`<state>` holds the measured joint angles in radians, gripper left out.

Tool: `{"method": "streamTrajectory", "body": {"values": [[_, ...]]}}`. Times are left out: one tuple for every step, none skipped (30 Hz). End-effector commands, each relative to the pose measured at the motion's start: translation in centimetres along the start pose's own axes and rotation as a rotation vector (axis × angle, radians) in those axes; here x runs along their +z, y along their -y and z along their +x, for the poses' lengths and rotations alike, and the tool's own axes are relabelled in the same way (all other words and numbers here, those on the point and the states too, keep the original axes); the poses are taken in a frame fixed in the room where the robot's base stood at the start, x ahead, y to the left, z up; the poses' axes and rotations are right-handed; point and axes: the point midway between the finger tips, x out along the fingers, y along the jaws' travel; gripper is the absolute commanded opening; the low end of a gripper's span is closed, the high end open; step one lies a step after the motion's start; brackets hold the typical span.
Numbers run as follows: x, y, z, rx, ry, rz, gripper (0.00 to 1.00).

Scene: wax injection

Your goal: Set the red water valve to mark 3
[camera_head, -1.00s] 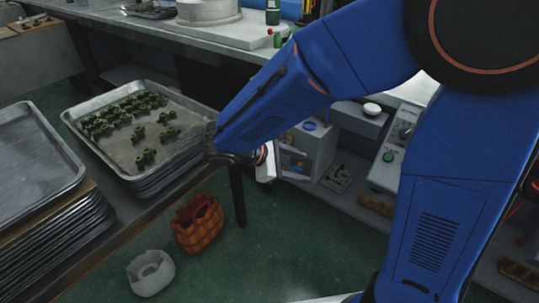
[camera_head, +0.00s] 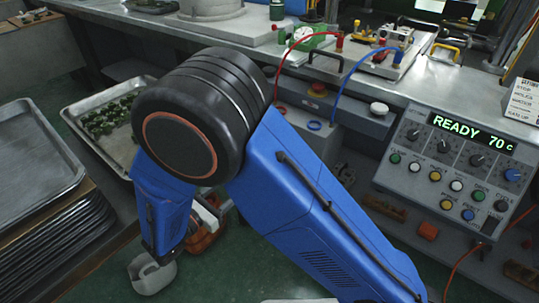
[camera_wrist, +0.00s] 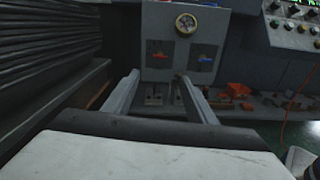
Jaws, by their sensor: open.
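The red valve appears between the fingertips but farther off, not touched.
Stacked trays (camera_wrist: 50,60) stand close on the left in the wrist view. Orange pieces (camera_wrist: 238,90) lie on a low shelf at right. In the head view, a control box (camera_head: 455,165) reads READY 70 C, and a tray of green pieces (camera_head: 95,95) is at left.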

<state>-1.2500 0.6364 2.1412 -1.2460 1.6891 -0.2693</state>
Motion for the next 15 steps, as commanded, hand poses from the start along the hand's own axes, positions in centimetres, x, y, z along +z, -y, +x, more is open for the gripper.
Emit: {"method": "streamTrajectory", "body": {"values": [[-0.1, -0.1, 0.0, 0.004, 0.003, -0.002, 0.52], [-0.1, -0.1, 0.1, 0.005, 0.003, -0.002, 0.52], [-0.1, -0.1, 0.4, 0.005, 0.004, -0.002, 0.52], [0.0, -0.1, 0.7, 0.005, 0.004, -0.002, 0.52], [0.0, -0.1, 1.0, 0.004, 0.004, -0.002, 0.52], [0.0, -0.1, 1.5, 0.003, 0.004, -0.003, 0.52], [0.0, 0.0, 2.0, 0.001, 0.004, -0.003, 0.52], [0.0, 0.0, 2.5, 0.001, 0.004, -0.003, 0.52], [0.0, 0.0, 3.1, 0.002, 0.004, -0.003, 0.52], [0.0, 0.0, 3.7, 0.001, 0.003, -0.003, 0.52], [0.0, 0.0, 4.2, 0.000, 0.003, -0.003, 0.52], [0.0, -0.1, 4.9, 0.001, 0.003, -0.002, 0.52], [0.0, 0.0, 5.5, 0.001, 0.003, -0.002, 0.52], [0.0, 0.0, 6.0, 0.000, 0.003, -0.002, 0.52], [0.0, 0.0, 6.7, 0.001, 0.003, -0.002, 0.52]]}}
